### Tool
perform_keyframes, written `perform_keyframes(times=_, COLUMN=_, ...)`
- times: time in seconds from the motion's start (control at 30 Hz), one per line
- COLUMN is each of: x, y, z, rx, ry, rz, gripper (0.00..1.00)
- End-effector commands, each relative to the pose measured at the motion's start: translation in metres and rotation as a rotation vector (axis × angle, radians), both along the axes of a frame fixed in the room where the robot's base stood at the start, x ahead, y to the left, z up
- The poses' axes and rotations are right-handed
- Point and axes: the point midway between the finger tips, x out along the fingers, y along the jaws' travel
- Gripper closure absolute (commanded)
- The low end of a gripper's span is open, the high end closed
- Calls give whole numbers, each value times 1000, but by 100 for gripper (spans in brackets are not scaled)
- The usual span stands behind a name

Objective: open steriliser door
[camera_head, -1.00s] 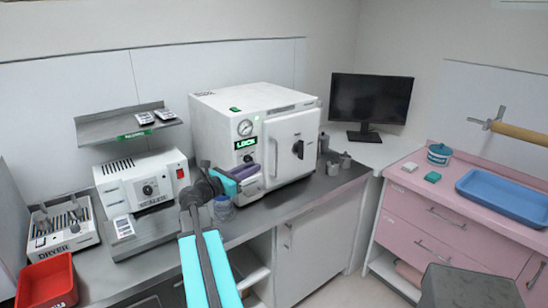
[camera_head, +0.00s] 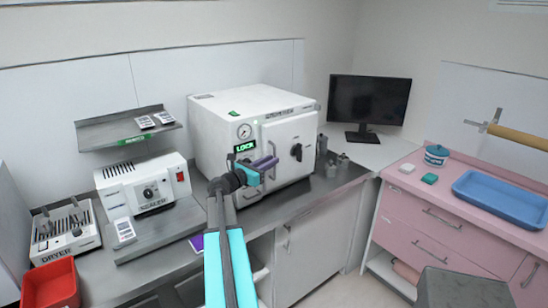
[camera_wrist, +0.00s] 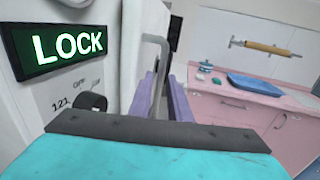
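The steriliser (camera_head: 228,108) is a white box on the counter with a green LOCK display (camera_head: 244,147), also large in the wrist view (camera_wrist: 68,46). Its door (camera_head: 285,135) looks closed and has a black knob (camera_head: 297,151). A grey bar handle (camera_head: 263,138) stands at the door's left edge; it also shows in the wrist view (camera_wrist: 164,48). My gripper (camera_head: 270,162) is at this handle. In the wrist view its purple fingers (camera_wrist: 161,88) are apart, with the bar between them. Contact with the bar cannot be made out.
A sealer (camera_head: 145,185) and a dryer (camera_head: 64,232) stand to the left, with a red tray (camera_head: 50,285) in front. A shelf (camera_head: 115,131) hangs above the sealer. Small metal containers (camera_head: 336,163) and a monitor (camera_head: 369,105) stand right of the steriliser.

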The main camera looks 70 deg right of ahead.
Motion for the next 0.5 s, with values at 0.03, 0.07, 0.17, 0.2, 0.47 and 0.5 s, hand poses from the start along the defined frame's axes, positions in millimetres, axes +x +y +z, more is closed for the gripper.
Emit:
perform_keyframes(times=0.03, x=-2, y=-8, z=1, rx=0, ry=1, rz=-1, gripper=83)
perform_keyframes(times=0.07, x=-3, y=-11, z=1, rx=0, ry=1, rz=0, gripper=83)
perform_keyframes(times=0.17, x=-7, y=-20, z=1, rx=1, ry=2, rz=-1, gripper=83)
perform_keyframes(times=0.2, x=-8, y=-22, z=1, rx=1, ry=2, rz=0, gripper=83)
perform_keyframes(times=0.47, x=-10, y=-29, z=0, rx=0, ry=1, rz=2, gripper=83)
perform_keyframes(times=0.5, x=-10, y=-29, z=-1, rx=0, ry=1, rz=2, gripper=83)
